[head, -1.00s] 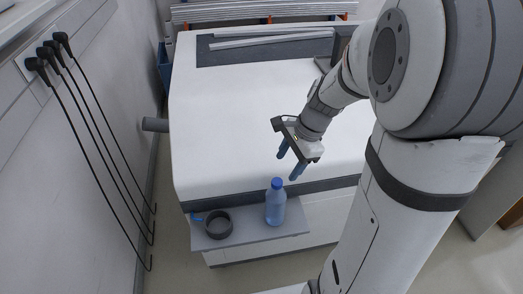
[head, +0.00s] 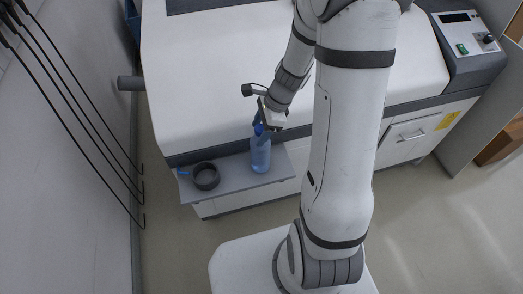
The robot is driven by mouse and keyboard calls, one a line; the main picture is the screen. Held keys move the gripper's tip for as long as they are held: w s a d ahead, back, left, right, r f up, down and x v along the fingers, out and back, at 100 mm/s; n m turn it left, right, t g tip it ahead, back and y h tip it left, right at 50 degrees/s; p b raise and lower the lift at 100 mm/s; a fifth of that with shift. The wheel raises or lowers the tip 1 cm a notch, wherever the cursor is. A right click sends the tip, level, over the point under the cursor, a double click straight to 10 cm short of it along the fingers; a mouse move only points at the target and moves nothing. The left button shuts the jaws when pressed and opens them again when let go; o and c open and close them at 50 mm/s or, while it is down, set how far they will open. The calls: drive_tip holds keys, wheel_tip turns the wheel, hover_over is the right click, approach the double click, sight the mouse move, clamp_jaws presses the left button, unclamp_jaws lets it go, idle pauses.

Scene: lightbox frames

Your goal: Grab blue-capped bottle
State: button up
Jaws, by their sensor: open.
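The blue-capped bottle (head: 260,156) stands upright on a grey shelf (head: 229,182) at the front of a white machine. Its body is translucent blue and its cap is partly hidden by my gripper. The gripper is open. I cannot tell whether a finger touches the bottle.
A dark round cup (head: 206,177) with a blue handle stands left of the bottle on the same shelf. The white machine (head: 200,90) lies behind. Black cables (head: 75,115) hang on the left wall. The floor in front is clear.

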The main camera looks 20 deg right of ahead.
clamp_jaws()
idle(0.6)
idle(0.3)
